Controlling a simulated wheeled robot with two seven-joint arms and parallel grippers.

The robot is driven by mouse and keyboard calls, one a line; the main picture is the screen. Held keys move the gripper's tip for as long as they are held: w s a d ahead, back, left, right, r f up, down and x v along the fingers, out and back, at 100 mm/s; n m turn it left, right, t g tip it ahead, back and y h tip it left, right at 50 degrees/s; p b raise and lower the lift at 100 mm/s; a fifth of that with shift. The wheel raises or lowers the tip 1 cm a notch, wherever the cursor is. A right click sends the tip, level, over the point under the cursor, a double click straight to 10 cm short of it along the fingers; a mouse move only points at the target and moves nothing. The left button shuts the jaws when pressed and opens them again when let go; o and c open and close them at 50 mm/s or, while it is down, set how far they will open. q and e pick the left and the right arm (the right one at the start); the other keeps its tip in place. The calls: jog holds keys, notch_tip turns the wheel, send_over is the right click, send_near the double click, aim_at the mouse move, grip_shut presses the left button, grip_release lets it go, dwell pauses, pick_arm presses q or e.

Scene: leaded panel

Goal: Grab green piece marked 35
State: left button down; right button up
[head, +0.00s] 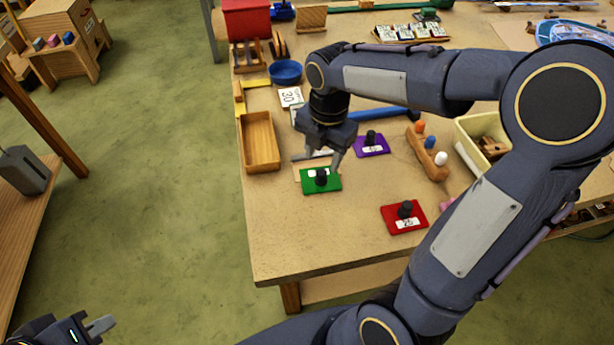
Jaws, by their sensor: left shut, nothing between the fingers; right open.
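The green piece (332,187) is a flat plate with a black knob and a white tag, lying near the left edge of the workbench. Its number is too small to read. My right gripper (317,163) is open, pointing down just behind and above the green piece, with nothing between its fingers. I cannot tell how high it is above the piece. My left gripper (102,326) is shut and empty at the bottom left, over the floor and away from the bench.
A purple piece (371,151) and a red piece (391,217), both with black knobs, lie nearby. A wooden tray (245,142), a blue bowl (286,72) and a peg block (425,157) stand around. The bench front (300,235) is bare.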

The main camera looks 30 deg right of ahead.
aim_at(322, 172)
notch_tip(322, 172, down, 6)
jog(key=shift+w+d+r, duration=0.1)
jog(key=shift+w, duration=0.05)
jog(key=c, duration=0.9)
